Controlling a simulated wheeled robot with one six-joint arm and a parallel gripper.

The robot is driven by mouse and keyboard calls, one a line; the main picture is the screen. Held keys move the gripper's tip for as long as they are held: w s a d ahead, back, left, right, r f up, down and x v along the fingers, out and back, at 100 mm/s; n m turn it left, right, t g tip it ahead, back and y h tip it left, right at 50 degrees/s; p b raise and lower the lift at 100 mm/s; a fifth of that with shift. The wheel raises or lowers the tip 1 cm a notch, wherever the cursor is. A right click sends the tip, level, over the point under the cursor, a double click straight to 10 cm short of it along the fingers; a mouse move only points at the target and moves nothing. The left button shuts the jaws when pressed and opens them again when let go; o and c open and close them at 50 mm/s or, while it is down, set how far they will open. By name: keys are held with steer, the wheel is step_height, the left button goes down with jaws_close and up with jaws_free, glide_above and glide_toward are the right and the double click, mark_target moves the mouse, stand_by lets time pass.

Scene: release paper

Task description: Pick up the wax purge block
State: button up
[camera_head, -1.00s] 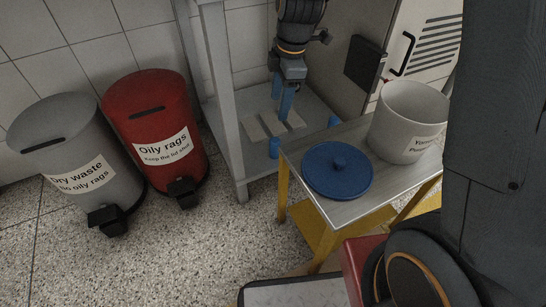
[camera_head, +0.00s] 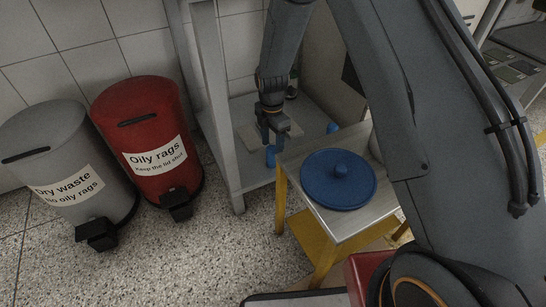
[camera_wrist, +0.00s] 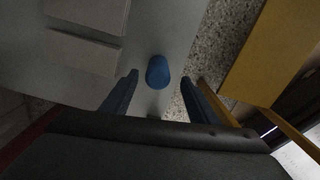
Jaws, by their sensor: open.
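My gripper (camera_head: 273,140) hangs over the lower shelf of the grey metal stand, fingers pointing down; in the wrist view its two blue fingers (camera_wrist: 160,82) are apart with nothing held. A blue rounded piece (camera_wrist: 158,70) shows beyond and between the fingertips. In the head view, one blue piece (camera_head: 270,157) is just below the fingers at the shelf's front, another (camera_head: 333,128) to the right beside the cart. Flat beige blocks (camera_wrist: 83,54) lie on the shelf, left in the wrist view; in the head view the arm partly hides them. I cannot tell which piece is the wax purge block.
The stand's front leg (camera_head: 215,110) is left of my gripper. A yellow-legged cart (camera_head: 345,222) with a blue lid (camera_head: 338,180) stands close on the right. A red bin (camera_head: 150,140) and a grey bin (camera_head: 65,165) stand left on speckled floor.

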mark_target(272, 157)
steer(key=shift+w+a+f+b, duration=0.1)
steer(key=shift+f+b, duration=0.85)
steer(key=shift+f, duration=0.7)
steer(key=shift+w+f+b, duration=0.1)
steer(key=shift+f+b, duration=0.85)
steer(key=shift+f, duration=0.7)
steer(key=shift+c, duration=0.4)
steer(key=c, duration=1.1)
